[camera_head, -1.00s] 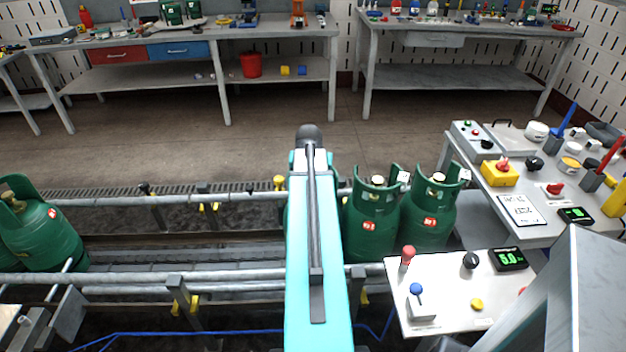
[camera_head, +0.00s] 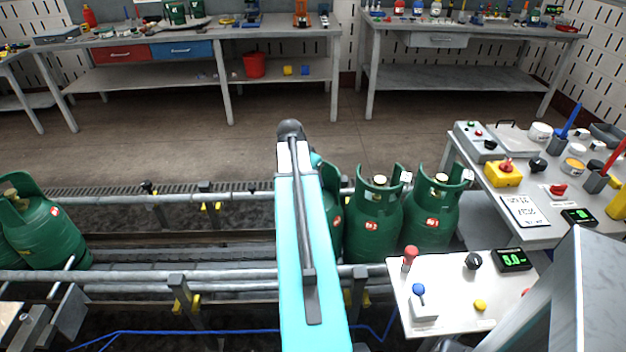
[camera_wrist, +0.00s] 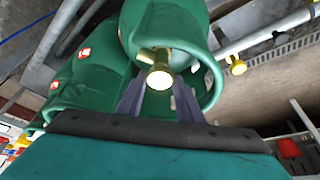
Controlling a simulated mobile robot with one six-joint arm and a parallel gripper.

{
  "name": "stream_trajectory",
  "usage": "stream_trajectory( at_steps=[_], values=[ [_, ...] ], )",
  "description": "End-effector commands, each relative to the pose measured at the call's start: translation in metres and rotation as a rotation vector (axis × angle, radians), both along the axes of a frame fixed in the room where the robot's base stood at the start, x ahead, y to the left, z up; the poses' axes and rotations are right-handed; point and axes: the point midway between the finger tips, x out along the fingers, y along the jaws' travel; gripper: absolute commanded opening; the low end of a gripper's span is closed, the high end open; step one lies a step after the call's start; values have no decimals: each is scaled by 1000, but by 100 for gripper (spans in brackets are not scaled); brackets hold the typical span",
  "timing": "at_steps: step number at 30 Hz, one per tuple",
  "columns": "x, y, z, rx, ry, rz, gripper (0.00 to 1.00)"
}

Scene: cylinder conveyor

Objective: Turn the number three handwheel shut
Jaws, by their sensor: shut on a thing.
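In the wrist view, a pale round handwheel (camera_wrist: 160,79) on a brass valve (camera_wrist: 149,56) stands inside the collar of a green gas cylinder (camera_wrist: 178,22). The two dark fingers of my gripper (camera_wrist: 158,90) are closed on the handwheel, one on each side. In the head view, this cylinder (camera_head: 331,208) is partly hidden behind my arm, which also hides my gripper. Two more upright green cylinders, the nearer one (camera_head: 373,220) and the far right one (camera_head: 431,215), stand to its right. I cannot read a number three on any of them.
The cylinders stand on a conveyor with a metal rail (camera_head: 130,276). Another green cylinder (camera_head: 40,232) leans at the left. A white control panel (camera_head: 450,292) with a green display (camera_head: 512,260) stands front right, and a cluttered bench (camera_head: 545,215) behind it. The floor behind is clear.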

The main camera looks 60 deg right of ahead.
Motion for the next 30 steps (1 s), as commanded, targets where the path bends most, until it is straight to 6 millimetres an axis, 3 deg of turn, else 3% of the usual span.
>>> stream_trajectory(
  at_steps=[16,17,20,30],
  values=[
    [-1,-1,1,-4,2,-34,11],
    [-1,-1,1,-4,2,-34,35],
    [-1,-1,1,-3,1,-34,52],
    [0,0,1,-1,1,-32,52]
  ],
)
